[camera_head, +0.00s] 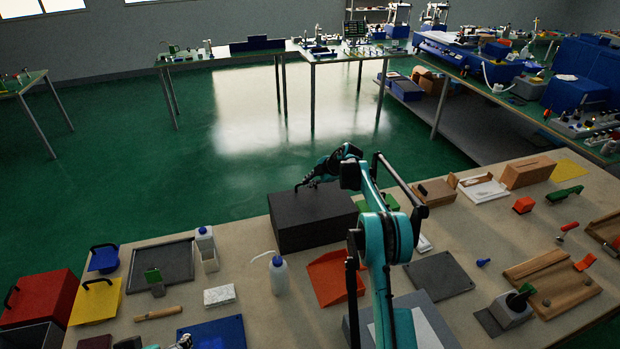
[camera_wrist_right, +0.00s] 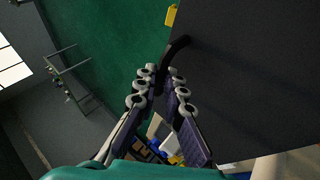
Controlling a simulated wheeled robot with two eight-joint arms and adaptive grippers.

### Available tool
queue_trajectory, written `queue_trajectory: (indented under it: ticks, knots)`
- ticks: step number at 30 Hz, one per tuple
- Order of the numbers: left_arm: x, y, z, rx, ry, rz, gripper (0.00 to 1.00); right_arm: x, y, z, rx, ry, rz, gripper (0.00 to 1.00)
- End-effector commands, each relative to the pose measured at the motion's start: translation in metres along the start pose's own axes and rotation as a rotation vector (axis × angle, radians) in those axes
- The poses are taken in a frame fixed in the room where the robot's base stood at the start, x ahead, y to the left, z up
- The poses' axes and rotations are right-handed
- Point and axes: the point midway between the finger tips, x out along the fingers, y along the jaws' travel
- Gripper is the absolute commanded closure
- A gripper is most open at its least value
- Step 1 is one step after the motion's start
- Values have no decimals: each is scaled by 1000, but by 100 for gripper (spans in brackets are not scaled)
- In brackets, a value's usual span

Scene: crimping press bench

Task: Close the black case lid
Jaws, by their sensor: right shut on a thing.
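The black case (camera_head: 312,232) stands on the bench, left of my right arm in the head view. Its lid (camera_head: 300,207) looks flat or nearly flat over the body; I cannot make out whether a gap is left. My right gripper (camera_head: 300,186) is at the lid's far edge. In the right wrist view my right gripper (camera_wrist_right: 164,88) is shut on the curved black lid handle (camera_wrist_right: 176,48), and the dark lid (camera_wrist_right: 250,90) fills the right side. Dark jointed parts at the head view's bottom edge may be my left gripper (camera_head: 183,341); its fingers are unclear.
A white bottle (camera_head: 278,275) and an orange tray (camera_head: 333,279) stand in front of the case. A dark grey tray (camera_head: 161,265) lies to the left. A brown wooden box (camera_head: 528,172) is farther right. Open green floor lies beyond the bench's far edge.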

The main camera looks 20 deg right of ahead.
Motion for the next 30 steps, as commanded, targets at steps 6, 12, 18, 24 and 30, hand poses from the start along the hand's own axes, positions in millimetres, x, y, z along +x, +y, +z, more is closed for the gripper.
queue_trajectory:
  ticks: [6, 12, 18, 24, 30]
  knots:
    - [0, 0, 0, 0, 0, 0, 7, 0, -2, 0, -3, 1, -4, 75]
    - [0, 0, 0, 0, 0, 0, 7, 0, -1, 0, -2, 1, -1, 69]
    - [0, 0, 0, 0, 0, 0, 7, -5, -1, 0, -2, 1, 0, 69]
    - [0, 0, 0, 0, 0, 0, 7, -39, -1, 1, 0, 0, 0, 69]
    - [0, 0, 0, 0, 0, 0, 7, -83, -1, 1, 0, 0, 0, 69]
